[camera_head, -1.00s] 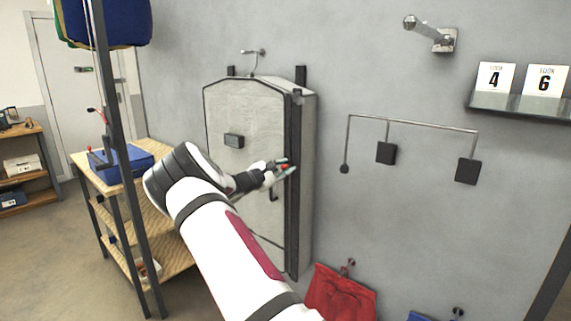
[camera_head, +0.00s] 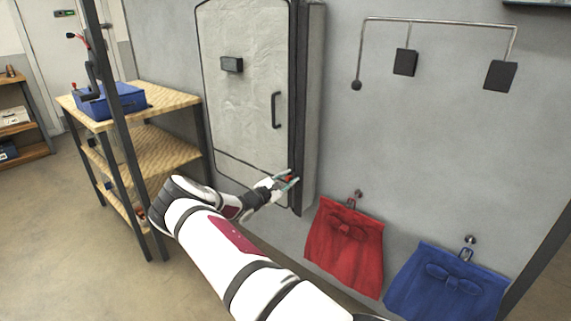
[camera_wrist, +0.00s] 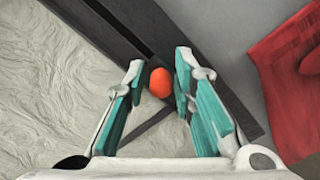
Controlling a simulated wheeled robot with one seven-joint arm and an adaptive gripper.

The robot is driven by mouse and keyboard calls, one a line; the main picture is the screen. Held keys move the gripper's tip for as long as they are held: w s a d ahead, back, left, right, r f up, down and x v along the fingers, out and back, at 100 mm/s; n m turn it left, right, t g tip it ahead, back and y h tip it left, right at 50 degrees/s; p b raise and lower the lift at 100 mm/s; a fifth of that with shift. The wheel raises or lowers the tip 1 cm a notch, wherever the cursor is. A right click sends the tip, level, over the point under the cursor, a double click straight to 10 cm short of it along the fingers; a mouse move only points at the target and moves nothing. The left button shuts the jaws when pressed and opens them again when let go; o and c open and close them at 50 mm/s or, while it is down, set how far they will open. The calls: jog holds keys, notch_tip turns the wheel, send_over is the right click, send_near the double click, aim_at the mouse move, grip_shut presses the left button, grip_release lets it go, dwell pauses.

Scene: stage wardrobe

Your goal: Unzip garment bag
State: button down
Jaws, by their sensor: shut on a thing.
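The garment bag (camera_head: 240,110) hangs upright against the wall, pale and wrinkled, with a dark strip (camera_head: 297,110) down its right front edge. Its pale front also fills the left of the wrist view (camera_wrist: 45,95). My gripper (camera_head: 288,181) is low on the bag, at the bottom part of the strip. In the wrist view its teal-padded fingers (camera_wrist: 159,78) are shut on the orange-red zip pull (camera_wrist: 159,84), which sits over the dark strip. Whether the strip's seam is parted above cannot be told.
A red bag (camera_head: 345,248) and a blue bag (camera_head: 447,285) hang low to the right of the garment bag. A wooden shelf unit with a blue box (camera_head: 112,101) stands left. A metal rail with black plates (camera_head: 405,62) is on the wall.

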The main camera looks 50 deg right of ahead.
notch_tip(320, 180, down, 14)
jog(key=b, duration=0.6)
jog(key=shift+s+f, duration=0.15)
jog(key=shift+s, duration=0.15)
jog(key=shift+f, duration=0.1)
jog(key=c, duration=1.5)
grip_release()
jog(key=shift+c, duration=0.2)
jog(key=shift+w+r, duration=0.2)
jog(key=a, duration=1.2)
jog(key=shift+s, duration=0.35)
